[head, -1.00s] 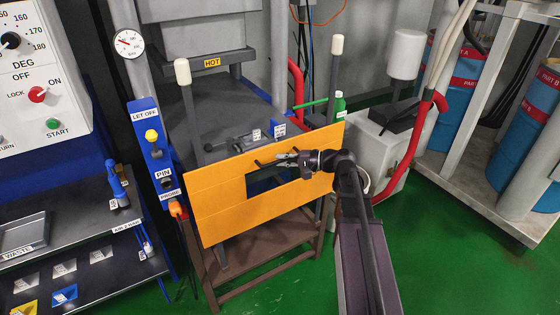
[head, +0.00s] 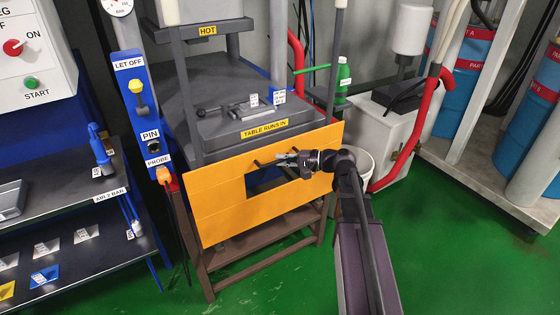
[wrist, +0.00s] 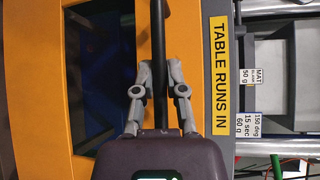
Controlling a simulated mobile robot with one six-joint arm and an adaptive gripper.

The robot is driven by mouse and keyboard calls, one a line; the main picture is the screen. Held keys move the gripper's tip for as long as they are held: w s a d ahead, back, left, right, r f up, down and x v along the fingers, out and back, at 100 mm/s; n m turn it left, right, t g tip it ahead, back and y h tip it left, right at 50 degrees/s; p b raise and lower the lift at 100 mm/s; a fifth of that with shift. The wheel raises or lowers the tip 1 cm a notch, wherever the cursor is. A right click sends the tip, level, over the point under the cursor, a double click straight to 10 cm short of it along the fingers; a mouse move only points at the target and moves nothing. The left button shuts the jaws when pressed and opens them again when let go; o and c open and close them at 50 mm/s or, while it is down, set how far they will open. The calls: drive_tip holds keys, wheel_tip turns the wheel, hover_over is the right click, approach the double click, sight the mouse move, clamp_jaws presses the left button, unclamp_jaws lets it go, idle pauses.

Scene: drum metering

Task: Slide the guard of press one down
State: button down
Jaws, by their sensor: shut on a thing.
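The guard is an orange panel (head: 222,212) with a rectangular window, standing across the front of the press between two grey posts. A dark handle bar (head: 262,163) is fixed along its upper part. My gripper (head: 290,158) is at the guard's upper right and is shut on this bar. In the wrist view the bar (wrist: 158,30) runs between the two fingers of my gripper (wrist: 157,75), with the orange guard (wrist: 35,90) around and behind it. The guard's top edge lies just below the yellow "TABLE RUNS IN" label (head: 278,129).
The press table (head: 250,118) behind the guard carries a small metal fixture. A blue panel (head: 135,105) with a yellow button and an orange probe (head: 165,177) stands at the left. A white bucket (head: 355,170) and red hose (head: 408,140) are at the right. Green floor lies open in front.

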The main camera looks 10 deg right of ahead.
drive_tip(key=shift+d+f+b, duration=0.15)
drive_tip(key=shift+f+b, duration=0.25)
drive_tip(key=shift+f, duration=0.4)
drive_tip(key=shift+s, duration=0.1)
drive_tip(key=c, duration=0.7)
unclamp_jaws()
